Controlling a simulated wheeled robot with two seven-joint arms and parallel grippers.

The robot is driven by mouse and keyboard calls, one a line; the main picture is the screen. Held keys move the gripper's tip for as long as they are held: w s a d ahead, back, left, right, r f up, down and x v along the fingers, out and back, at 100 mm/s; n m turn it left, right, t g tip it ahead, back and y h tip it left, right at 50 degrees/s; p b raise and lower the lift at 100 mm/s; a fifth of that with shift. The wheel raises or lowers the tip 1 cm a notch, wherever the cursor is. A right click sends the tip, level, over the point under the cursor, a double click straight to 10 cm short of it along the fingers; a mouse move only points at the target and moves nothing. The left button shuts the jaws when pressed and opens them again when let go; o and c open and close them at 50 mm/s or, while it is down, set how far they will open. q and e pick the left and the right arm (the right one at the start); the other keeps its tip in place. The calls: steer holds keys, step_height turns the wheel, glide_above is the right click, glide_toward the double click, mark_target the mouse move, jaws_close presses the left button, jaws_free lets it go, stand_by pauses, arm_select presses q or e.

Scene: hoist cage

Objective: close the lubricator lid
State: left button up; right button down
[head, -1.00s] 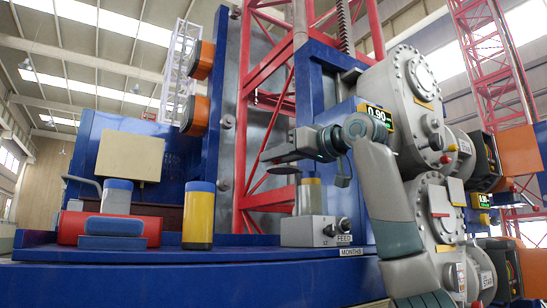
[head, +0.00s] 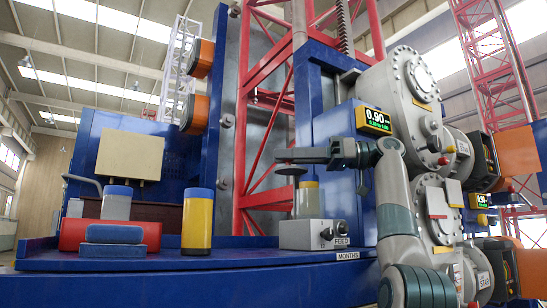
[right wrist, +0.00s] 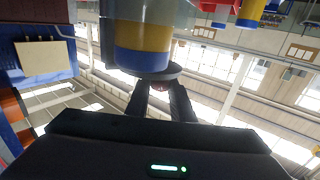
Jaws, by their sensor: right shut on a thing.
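The lubricator (head: 308,232) is a grey box with dark knobs and a FEED label, standing on the blue ledge. An upright cylinder (head: 308,203) with a yellowish band rises from it. The lid (head: 289,171) is a thin dark disc, roughly level, near the cylinder's top and offset to its left. My right gripper (head: 283,156) is just above the disc. In the right wrist view its fingers (right wrist: 163,98) are shut on a small reddish part at the lid (right wrist: 174,72), whose disc overlaps the cylinder's end. Whether disc and cylinder touch is unclear. My left gripper is out of view.
A yellow cylinder with a blue cap (head: 197,222) stands left on the ledge (head: 200,262). Further left are a red box (head: 72,234), a blue case (head: 113,235) and a grey blue-capped cylinder (head: 116,206). Grey round housings (head: 408,90) crowd the right.

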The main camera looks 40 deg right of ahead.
steer(key=shift+s, duration=0.1)
stand_by(0.4)
steer(key=c, duration=1.6)
jaws_free()
steer(key=v, duration=0.7)
steer(key=shift+d, duration=0.35)
steer(key=shift+o, duration=0.2)
